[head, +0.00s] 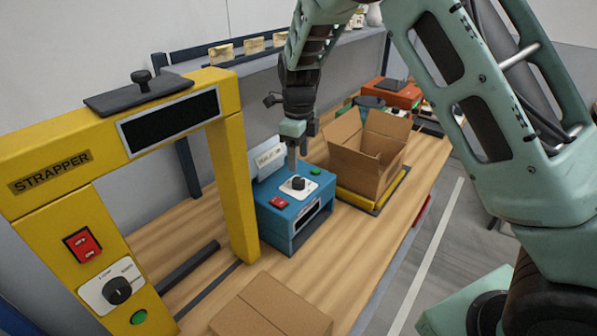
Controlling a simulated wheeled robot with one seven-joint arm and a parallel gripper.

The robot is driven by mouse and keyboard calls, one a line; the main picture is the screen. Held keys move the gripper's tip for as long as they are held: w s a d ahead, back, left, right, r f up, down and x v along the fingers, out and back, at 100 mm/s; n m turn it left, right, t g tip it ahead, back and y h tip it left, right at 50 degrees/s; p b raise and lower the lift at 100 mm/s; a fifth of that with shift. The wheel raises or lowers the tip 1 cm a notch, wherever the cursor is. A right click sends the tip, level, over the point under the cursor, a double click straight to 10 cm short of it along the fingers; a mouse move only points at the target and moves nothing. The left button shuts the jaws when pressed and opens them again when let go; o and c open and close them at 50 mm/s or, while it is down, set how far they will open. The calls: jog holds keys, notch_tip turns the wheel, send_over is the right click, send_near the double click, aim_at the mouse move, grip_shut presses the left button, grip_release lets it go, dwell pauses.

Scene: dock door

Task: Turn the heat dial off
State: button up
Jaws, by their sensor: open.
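A blue machine (285,215) stands on the wooden bench with a black dial (299,183) on a white plate on its top. A red switch (278,202) and a green button (316,171) flank this dial. A second black dial (117,290) sits on a white plate on the yellow strapper's left post. The lettering around both dials is too small to read surely, so I cannot tell which is the heat dial. My gripper (292,165) points down just above the blue machine's dial, open and empty. I cannot tell whether its fingertips touch the dial.
The yellow strapper (233,190) stands left of the blue machine. A small white card (270,157) stands behind the machine. An open carton (362,165) is to its right. A closed carton (270,308) lies at the front. Bare bench (335,255) shows to the front right.

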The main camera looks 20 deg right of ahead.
aim_at(298, 180)
notch_tip(298, 180, down, 7)
jog(key=shift+r+p, duration=0.1)
jog(key=shift+p, duration=0.6)
jog(key=c, duration=1)
